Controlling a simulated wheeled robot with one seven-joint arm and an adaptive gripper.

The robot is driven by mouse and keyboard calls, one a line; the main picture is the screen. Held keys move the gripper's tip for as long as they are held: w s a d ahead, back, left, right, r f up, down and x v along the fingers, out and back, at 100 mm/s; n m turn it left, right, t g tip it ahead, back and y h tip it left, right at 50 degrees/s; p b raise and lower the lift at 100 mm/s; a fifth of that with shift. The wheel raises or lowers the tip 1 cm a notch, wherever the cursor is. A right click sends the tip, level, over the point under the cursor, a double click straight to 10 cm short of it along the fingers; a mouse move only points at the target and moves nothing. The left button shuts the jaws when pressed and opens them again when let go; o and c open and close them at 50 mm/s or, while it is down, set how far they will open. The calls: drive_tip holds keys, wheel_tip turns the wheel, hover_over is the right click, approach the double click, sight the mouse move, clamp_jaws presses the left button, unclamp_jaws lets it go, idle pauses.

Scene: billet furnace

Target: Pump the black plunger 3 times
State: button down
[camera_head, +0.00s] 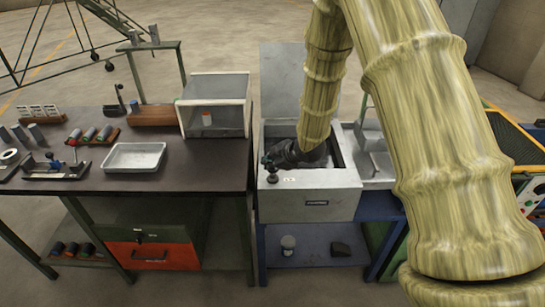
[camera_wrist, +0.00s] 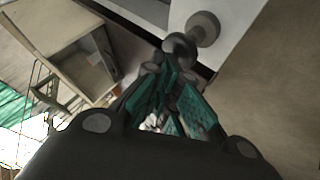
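The black plunger (camera_head: 272,177) stands on the front left rim of the grey tank (camera_head: 318,203), with a round knob on top. My gripper (camera_head: 268,161) reaches down over the tank, and its tips are close behind and above the plunger. In the wrist view the plunger's dark knob (camera_wrist: 182,48) is just beyond the fingertips (camera_wrist: 164,68). The fingers, with teal pads, come together at the tips and appear shut with nothing between them. I cannot tell whether the tips touch the knob.
A dark bench (camera_head: 205,168) on the left carries a white tray (camera_head: 134,157), a clear-sided box (camera_head: 214,105) and small parts. The tank's raised lid (camera_head: 280,82) stands behind. A sink-like basin (camera_head: 376,160) adjoins on the right. Floor in front is clear.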

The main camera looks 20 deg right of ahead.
sight(271, 168)
drive_tip(key=shift+r+p, duration=1.95)
drive_tip(key=shift+r, duration=0.95)
drive_tip(key=shift+w, duration=0.1)
